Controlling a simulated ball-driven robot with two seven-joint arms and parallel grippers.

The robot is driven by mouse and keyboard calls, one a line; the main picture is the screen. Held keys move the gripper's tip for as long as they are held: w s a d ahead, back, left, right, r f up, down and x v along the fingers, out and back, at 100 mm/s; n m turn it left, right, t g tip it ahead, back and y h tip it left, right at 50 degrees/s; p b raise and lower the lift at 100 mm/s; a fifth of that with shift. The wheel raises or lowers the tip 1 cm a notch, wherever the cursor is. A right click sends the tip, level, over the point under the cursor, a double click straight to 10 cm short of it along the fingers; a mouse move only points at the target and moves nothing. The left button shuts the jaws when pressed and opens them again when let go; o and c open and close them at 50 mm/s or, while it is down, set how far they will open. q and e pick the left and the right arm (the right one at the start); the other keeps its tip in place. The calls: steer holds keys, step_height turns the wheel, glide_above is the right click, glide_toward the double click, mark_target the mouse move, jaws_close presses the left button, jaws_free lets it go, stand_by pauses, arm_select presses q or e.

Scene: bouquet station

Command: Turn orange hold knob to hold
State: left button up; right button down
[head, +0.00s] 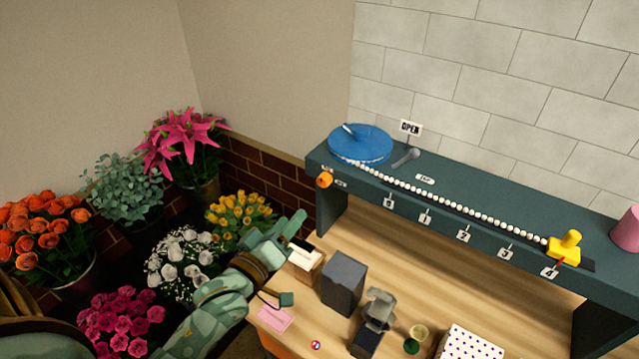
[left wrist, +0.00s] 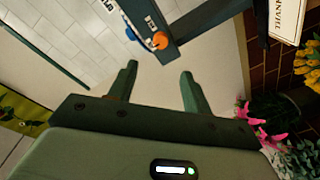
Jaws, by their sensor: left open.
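The orange knob (head: 324,180) sits at the left end of the dark teal shelf's (head: 461,215) front face, beside small white labels too small to read. In the left wrist view the orange knob (left wrist: 160,40) shows beyond the fingertips, with a label next to it. Its pointer direction cannot be made out. My left gripper (head: 296,223) is below and left of the knob in the head view, apart from it. In the left wrist view my left gripper (left wrist: 158,76) has its two fingers spread with nothing between them. My right gripper does not show.
Dark boxes (head: 343,283) stand on the wooden counter below. Yellow flowers (head: 238,213) stand close to my left arm.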

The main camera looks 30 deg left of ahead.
mark_target(322, 183)
arm_select(q)
steer(key=w, duration=1.1)
steer(key=shift+w+d, duration=0.3)
steer(key=shift+w, duration=0.6)
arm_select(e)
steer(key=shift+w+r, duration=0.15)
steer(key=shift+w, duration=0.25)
arm_select(q)
steer(key=c, duration=1)
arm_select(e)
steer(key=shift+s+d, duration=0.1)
